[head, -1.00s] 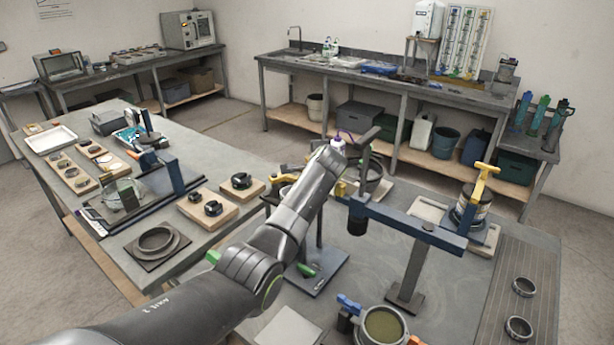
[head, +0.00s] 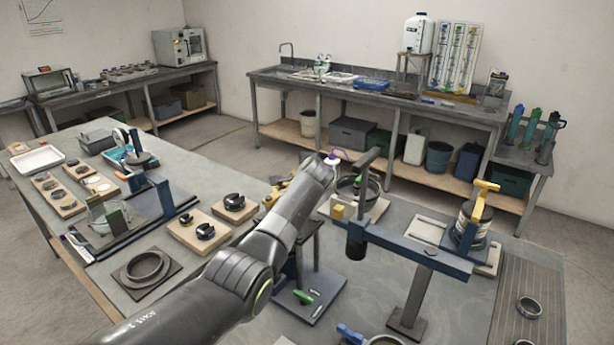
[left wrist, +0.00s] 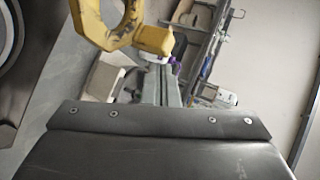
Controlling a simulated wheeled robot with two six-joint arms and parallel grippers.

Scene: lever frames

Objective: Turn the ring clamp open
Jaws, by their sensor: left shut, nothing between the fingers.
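A yellow, worn, ring-shaped part (left wrist: 110,22) with a short arm fills the upper left of the left wrist view, close to the camera; I take it for the ring clamp. In the head view a yellow part (head: 278,190) shows just left of my left arm's far end, partly hidden by it. My left gripper (head: 331,163) is at that far end, shut and empty, and its fingers are hard to make out. Its dark body spans the bottom of the left wrist view. Contact with the yellow part cannot be told. My right gripper is out of view.
A blue beam fixture (head: 415,250) on a grey post stands right of my arm. A yellow-handled holder with a jar (head: 470,222) is farther right. Wooden blocks with black rings (head: 222,214) and a dark ring on a plate (head: 147,267) lie left of the arm.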

